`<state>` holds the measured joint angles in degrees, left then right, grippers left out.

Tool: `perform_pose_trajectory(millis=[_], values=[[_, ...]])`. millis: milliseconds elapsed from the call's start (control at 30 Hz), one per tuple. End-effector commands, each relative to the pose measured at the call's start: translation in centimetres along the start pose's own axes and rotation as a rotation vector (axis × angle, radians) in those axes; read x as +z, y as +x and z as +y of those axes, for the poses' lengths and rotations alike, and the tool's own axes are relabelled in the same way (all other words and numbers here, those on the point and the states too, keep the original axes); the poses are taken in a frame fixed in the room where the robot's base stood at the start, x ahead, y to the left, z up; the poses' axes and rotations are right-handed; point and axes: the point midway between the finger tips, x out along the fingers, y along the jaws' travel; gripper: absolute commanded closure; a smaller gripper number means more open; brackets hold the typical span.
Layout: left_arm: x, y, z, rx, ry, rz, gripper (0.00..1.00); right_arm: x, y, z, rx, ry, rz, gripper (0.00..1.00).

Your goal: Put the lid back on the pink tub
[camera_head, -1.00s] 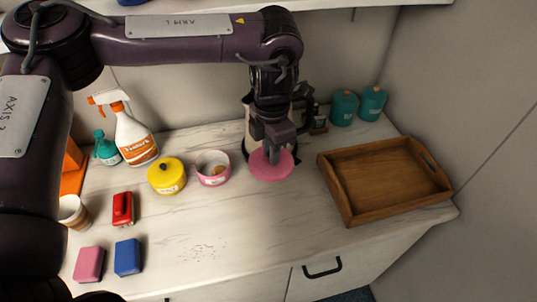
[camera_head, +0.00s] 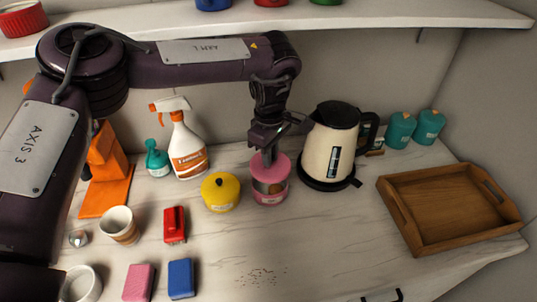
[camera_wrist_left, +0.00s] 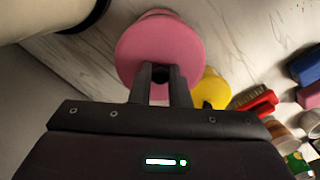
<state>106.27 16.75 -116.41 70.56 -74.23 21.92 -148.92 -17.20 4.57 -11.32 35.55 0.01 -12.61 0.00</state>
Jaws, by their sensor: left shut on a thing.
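My left gripper (camera_head: 268,157) is shut on the dark knob of the round pink lid (camera_head: 262,175). The lid also shows in the left wrist view (camera_wrist_left: 160,45), just beyond the fingertips. In the head view the lid hangs over the pink tub (camera_head: 270,199), covering the far part of its opening. A strip of the tub's pale inside with something brown shows below the lid's near edge, so the lid looks a little above the rim. In the left wrist view the lid hides most of the tub. My right gripper is in neither view.
A yellow lidded tub (camera_head: 220,193) stands close on the left, and a cream kettle (camera_head: 330,145) close on the right. A spray bottle (camera_head: 187,150) is behind left. A wooden tray (camera_head: 425,246) lies at right. The counter in front is mostly clear, with some crumbs.

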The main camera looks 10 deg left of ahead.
Motion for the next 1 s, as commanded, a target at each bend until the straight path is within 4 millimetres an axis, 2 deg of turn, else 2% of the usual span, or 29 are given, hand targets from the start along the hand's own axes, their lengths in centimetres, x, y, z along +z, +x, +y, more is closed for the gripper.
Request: perform_pose_trajectory(millis=[433, 700, 1000], values=[[-0.1, 4.0, -0.1, -0.001, -0.003, 0.001, 1.00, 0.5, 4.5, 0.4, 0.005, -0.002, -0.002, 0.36], [-0.1, 5.7, -0.1, -0.001, -0.003, 0.000, 1.00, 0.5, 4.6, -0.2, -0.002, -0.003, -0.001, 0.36], [-0.1, 5.9, -0.1, 0.000, -0.002, 0.000, 1.00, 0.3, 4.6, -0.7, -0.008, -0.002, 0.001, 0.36]])
